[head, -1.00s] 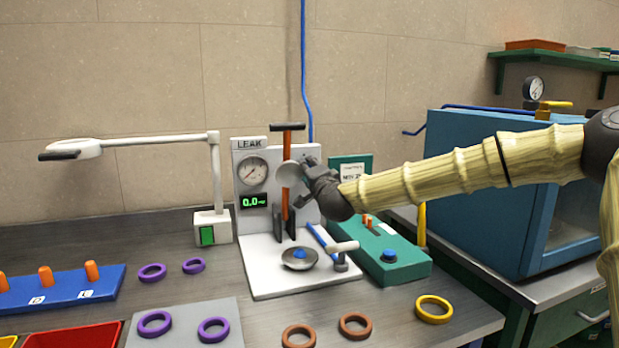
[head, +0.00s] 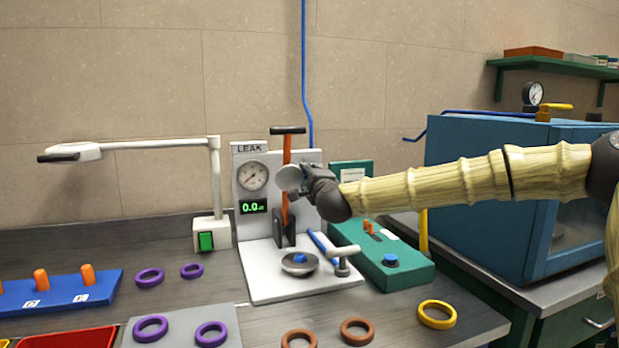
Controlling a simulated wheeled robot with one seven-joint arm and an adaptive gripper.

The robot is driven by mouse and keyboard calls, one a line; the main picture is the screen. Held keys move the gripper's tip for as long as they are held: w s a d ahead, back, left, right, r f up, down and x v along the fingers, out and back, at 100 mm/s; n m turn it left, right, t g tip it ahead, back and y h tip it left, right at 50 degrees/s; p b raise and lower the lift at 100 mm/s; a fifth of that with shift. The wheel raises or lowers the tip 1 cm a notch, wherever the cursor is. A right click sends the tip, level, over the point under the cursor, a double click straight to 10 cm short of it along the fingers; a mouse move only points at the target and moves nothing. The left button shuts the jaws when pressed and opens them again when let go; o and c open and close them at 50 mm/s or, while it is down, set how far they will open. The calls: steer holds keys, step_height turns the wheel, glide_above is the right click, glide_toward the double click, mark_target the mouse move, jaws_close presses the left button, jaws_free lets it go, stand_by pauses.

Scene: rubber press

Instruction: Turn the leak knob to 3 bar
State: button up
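The white leak tester (head: 246,286) stands in the middle of the bench under a "LEAK" sign. Its round gauge (head: 253,176) sits above a green digital display (head: 254,207) that reads about 0.0. A round grey knob (head: 288,177) shows to the right of the gauge, in front of the orange lever (head: 286,155). My gripper (head: 304,180) reaches in from the right, with its fingers at the knob's right side. The fingers are small and partly hidden, so I cannot tell whether they grip the knob.
A green box (head: 400,268) with a blue button stands right of the tester. A white lamp arm (head: 150,145) stands at left. Purple rings (head: 150,277), brown rings (head: 357,331) and a yellow ring (head: 437,314) lie on the bench. A blue chamber (head: 480,200) stands behind my arm.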

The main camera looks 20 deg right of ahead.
steer(key=shift+d, duration=0.1)
steer(key=o, duration=1)
steer(key=shift+d, duration=0.1)
steer(key=s, duration=1.2)
steer(key=shift+a+f, duration=0.3)
